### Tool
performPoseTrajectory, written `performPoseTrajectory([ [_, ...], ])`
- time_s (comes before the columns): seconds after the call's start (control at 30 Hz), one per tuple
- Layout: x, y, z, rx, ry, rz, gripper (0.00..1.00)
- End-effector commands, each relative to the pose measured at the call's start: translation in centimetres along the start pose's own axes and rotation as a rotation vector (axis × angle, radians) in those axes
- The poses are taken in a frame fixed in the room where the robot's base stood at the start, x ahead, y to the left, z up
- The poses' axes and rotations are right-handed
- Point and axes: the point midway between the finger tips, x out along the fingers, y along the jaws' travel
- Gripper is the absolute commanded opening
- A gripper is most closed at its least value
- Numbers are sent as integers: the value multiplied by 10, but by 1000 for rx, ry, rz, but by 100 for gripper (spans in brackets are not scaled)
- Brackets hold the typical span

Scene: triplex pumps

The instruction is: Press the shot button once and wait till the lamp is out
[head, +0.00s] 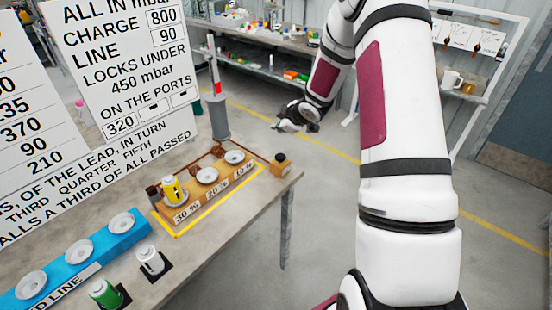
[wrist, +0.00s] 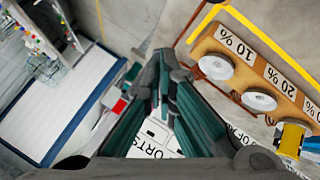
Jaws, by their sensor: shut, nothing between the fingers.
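My gripper (head: 281,126) is shut and empty, held in the air beyond the right end of the bench. Its closed fingers (wrist: 163,66) also show in the wrist view. No button is clearly marked as the shot button. A small tan block with a dark top (head: 280,164) stands on the bench right of the wooden board, below my gripper in the head picture and apart from it. No lamp can be made out for certain. A grey cylinder (head: 216,118) with a thin post and a red piece (head: 217,88) stands behind the board.
The wooden board (head: 251,170) has dishes marked 30 %, 20 % and 10 %, with a yellow canister (head: 175,190) on the 30 % dish. A blue rack (head: 57,275) and white and green canisters are nearer. Large signs stand at left. Floor right of the bench is clear.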

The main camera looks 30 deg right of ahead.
Motion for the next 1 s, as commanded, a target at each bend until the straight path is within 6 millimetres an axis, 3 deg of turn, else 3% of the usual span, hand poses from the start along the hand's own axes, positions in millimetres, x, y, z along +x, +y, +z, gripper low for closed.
performPoseTrajectory([
  [0.47, 4, -2, 2, -3, 6, -3, 0],
  [1.0, 49, -33, 33, -1, 4, -4, 0],
])
